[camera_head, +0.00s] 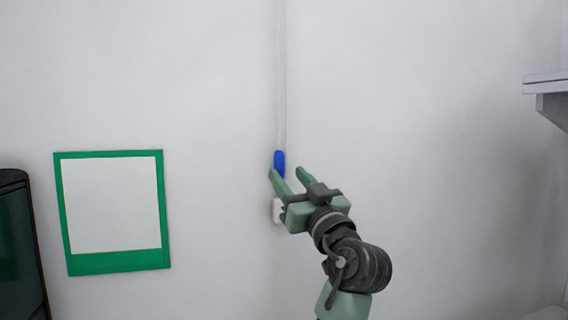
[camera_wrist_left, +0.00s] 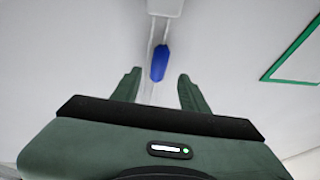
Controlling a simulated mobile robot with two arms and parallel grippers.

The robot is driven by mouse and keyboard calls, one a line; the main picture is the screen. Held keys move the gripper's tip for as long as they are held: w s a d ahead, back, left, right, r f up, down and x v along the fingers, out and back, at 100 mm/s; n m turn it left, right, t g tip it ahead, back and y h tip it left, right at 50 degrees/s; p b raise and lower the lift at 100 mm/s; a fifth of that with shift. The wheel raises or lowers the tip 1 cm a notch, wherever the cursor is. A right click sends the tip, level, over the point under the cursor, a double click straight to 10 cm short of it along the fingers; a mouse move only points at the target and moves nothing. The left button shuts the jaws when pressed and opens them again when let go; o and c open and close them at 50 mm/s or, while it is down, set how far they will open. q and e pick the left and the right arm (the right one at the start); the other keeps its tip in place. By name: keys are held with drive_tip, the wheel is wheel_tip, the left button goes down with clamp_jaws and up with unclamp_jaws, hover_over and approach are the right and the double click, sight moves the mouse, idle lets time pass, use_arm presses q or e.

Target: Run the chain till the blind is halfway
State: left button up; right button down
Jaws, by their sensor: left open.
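The chain (camera_head: 281,80) hangs as thin pale strands down the wall, with a blue grip (camera_head: 279,162) on it. The blue grip also shows in the left wrist view (camera_wrist_left: 160,62), just beyond the gap between the fingertips. My left gripper (camera_head: 288,173) is open, its fingers reaching to the blue grip's lower end without closing on it. A white wall bracket (camera_head: 277,211) at the chain's foot is partly hidden by the gripper. The blind itself is out of sight. My right gripper is not in view.
A green-framed white panel (camera_head: 117,267) is on the wall to the left. A dark cabinet or appliance (camera_head: 20,245) stands at the far left edge. A white shelf (camera_head: 545,84) juts in at the right. The wall around the chain is clear.

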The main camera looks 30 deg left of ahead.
sight(282, 167)
use_arm(q)
drive_tip(key=p+x, duration=0.1)
drive_tip(key=x, duration=0.3)
drive_tip(key=shift+w, duration=0.15)
drive_tip(key=shift+w+a, duration=0.15)
drive_tip(key=shift+a, duration=0.15)
clamp_jaws()
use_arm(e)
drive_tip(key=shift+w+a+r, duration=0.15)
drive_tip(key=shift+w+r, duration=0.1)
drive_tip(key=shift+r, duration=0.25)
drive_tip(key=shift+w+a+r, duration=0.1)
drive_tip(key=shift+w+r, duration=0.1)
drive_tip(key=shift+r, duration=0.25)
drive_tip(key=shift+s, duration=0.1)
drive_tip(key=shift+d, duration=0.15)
